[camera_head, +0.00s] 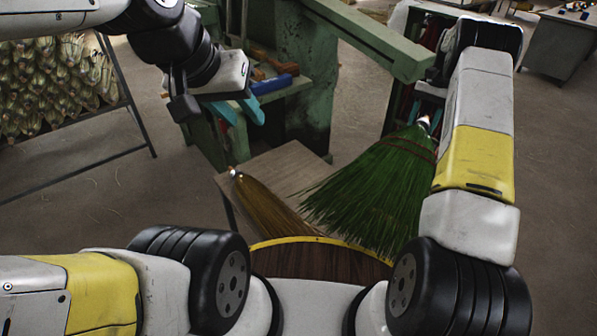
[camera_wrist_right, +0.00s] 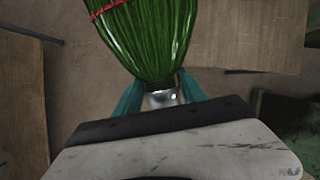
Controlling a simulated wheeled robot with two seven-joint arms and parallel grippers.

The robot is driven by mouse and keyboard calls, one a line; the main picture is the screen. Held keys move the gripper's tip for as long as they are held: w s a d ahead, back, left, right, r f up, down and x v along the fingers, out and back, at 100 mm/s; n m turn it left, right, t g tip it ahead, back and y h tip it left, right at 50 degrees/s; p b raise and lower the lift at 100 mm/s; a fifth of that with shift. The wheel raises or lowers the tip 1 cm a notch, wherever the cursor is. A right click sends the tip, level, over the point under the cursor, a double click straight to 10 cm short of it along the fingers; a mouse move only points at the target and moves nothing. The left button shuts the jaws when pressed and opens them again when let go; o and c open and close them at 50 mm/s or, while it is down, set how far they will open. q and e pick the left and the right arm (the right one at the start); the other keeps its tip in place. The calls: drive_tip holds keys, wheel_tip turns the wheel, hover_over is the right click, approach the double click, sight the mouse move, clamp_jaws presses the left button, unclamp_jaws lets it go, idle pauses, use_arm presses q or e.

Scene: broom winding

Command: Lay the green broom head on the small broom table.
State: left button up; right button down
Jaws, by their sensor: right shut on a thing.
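The green broom head (camera_head: 372,195) has a red binding and spreads down and left in the head view. My right gripper (camera_wrist_right: 158,97) is shut on its metal neck, and its bristles fan away from the fingers in the right wrist view (camera_wrist_right: 148,38). The small broom table (camera_head: 290,165) has a pale wooden top. The bristle tips overlap the table's right side in the head view; I cannot tell whether they touch it. My left gripper (camera_head: 241,111) is open and empty, above and left of the table, its teal fingers apart.
A brown broom head (camera_head: 265,203) lies on the table's left part. A green machine (camera_head: 310,75) stands behind the table, with a blue item (camera_head: 272,84) on its ledge. A rack of pale bundles (camera_head: 55,85) stands at left. A grey cabinet (camera_head: 565,45) is at far right.

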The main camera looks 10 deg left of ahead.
drive_tip(key=shift+w+f+m+t+y, duration=0.3)
drive_tip(key=shift+w+f+m, duration=0.65)
drive_tip(key=shift+m, duration=0.15)
drive_tip(key=s+a+f+m+t+y, duration=0.2)
drive_tip(key=a+f+m+t, duration=0.2)
drive_tip(key=a+f+m, duration=0.85)
drive_tip(key=shift+m+t+h, duration=0.4)
drive_tip(key=shift+m+t, duration=0.3)
drive_tip(key=shift+m, duration=0.25)
drive_tip(key=s+f, duration=0.1)
drive_tip(key=f, duration=0.4)
drive_tip(key=s+f, duration=0.1)
drive_tip(key=f, duration=0.4)
drive_tip(key=s+a+f, duration=0.1)
drive_tip(key=f, duration=0.4)
drive_tip(key=shift+s, duration=0.15)
drive_tip(key=shift+f, duration=0.1)
drive_tip(key=c, duration=0.7)
unclamp_jaws()
drive_tip(key=shift+d, duration=0.1)
